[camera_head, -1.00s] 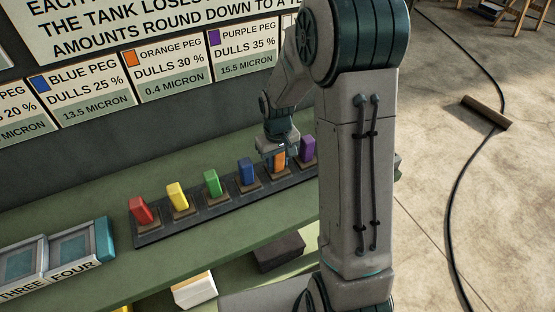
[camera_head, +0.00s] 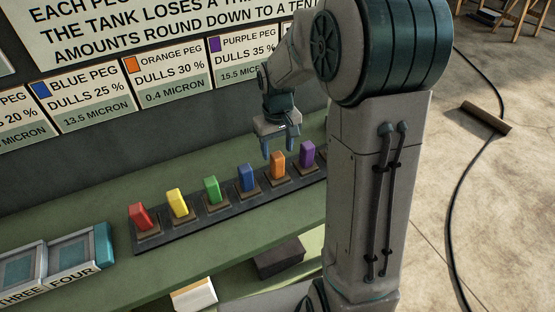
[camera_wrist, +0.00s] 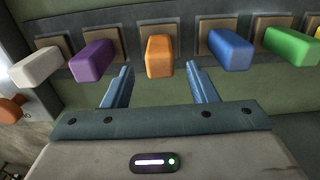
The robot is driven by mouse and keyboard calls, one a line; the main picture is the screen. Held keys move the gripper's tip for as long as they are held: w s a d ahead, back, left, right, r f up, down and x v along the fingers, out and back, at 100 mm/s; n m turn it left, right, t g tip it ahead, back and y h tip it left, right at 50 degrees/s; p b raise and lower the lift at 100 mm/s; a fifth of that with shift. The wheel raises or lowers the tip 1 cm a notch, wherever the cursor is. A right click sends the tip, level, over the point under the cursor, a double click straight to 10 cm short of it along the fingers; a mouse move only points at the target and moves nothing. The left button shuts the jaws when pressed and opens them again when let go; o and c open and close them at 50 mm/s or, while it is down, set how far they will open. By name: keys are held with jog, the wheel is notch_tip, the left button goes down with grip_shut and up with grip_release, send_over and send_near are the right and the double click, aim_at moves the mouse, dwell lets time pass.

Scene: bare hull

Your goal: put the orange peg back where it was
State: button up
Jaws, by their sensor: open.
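The orange peg (camera_head: 278,164) stands upright on its square base in the dark rack (camera_head: 226,203), between the blue peg (camera_head: 246,177) and the purple peg (camera_head: 307,154). In the wrist view the orange peg (camera_wrist: 159,56) is centred beyond the open fingers. My gripper (camera_head: 278,151) is open and empty, raised just above and behind the orange peg and apart from it. In the wrist view my gripper's fingers (camera_wrist: 162,80) show spread with nothing between them.
The red (camera_head: 141,215), yellow (camera_head: 177,203) and green (camera_head: 211,189) pegs stand in the same rack. The wrist view also shows a white peg (camera_wrist: 37,67) beside the purple one. Trays marked three and four (camera_head: 60,258) sit at the left. Peg labels line the wall behind.

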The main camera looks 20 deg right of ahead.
notch_tip(320, 180, up, 4)
jog(key=shift+f, duration=0.25)
jog(key=shift+s+r, duration=0.15)
jog(key=shift+r, duration=0.15)
jog(key=s+r+m+t, duration=0.1)
jog(key=s+r, duration=0.1)
jog(key=s, duration=0.7)
jog(key=s+r+m+t, duration=0.1)
jog(key=s+r+t, duration=0.1)
jog(key=s, duration=0.7)
jog(key=shift+s+r, duration=0.25)
jog(key=shift+r, duration=0.4)
